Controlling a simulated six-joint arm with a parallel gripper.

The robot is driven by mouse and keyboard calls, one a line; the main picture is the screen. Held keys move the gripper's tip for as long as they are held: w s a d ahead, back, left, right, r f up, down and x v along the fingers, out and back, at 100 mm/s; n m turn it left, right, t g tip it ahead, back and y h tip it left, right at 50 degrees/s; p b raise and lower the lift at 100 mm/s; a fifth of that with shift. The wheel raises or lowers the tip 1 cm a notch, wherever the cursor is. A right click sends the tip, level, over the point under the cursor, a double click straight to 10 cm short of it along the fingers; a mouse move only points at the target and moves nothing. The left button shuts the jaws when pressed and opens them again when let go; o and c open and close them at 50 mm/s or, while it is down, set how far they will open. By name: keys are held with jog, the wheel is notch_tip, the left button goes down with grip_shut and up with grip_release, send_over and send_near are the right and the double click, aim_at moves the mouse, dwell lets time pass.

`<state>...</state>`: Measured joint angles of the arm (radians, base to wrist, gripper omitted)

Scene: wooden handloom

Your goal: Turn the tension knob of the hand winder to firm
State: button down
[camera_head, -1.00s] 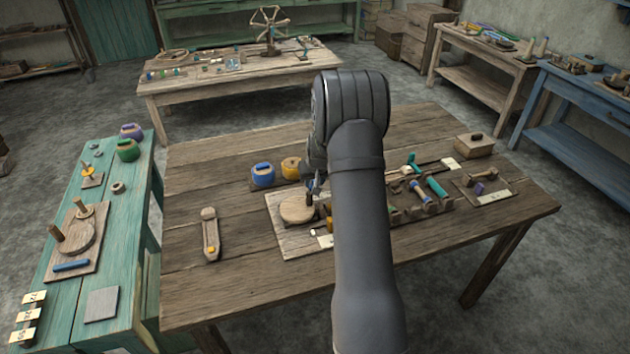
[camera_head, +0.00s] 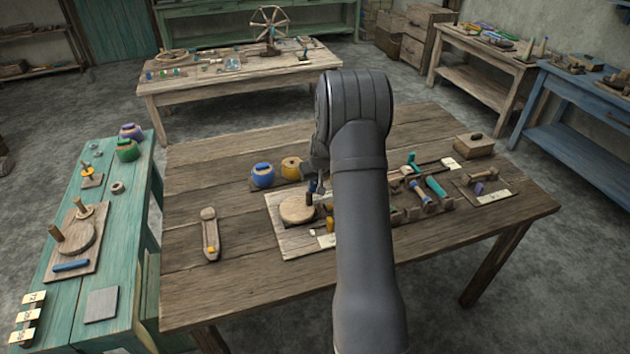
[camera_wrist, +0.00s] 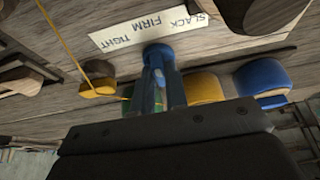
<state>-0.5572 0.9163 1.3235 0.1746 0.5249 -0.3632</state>
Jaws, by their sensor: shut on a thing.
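The hand winder's wooden base (camera_head: 285,238) lies near the middle of the table, with a round wooden disc (camera_head: 297,210) and a dark upright handle on it. In the wrist view a pale label (camera_wrist: 112,40) reads SLACK, FIRM and TIGHT. A blue knob (camera_wrist: 157,48) sits at the label's edge, close to the word FIRM; I cannot make out a pointer on it. My gripper (camera_wrist: 162,75) is shut on the knob. In the head view my arm hides the knob and most of the gripper.
A blue pot (camera_head: 262,175) and a yellow pot (camera_head: 291,168) stand just behind the winder. Coloured spools (camera_head: 436,187) lie right of my arm. A wooden shuttle-like tool (camera_head: 210,234) lies left. The table's front left is clear.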

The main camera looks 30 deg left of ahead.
jog(key=c, duration=1.4)
grip_release()
jog(key=shift+c, duration=0.2)
jog(key=v, duration=1.7)
jog(key=shift+r, duration=0.2)
jog(key=x, duration=1.7)
jog(key=shift+f, duration=0.2)
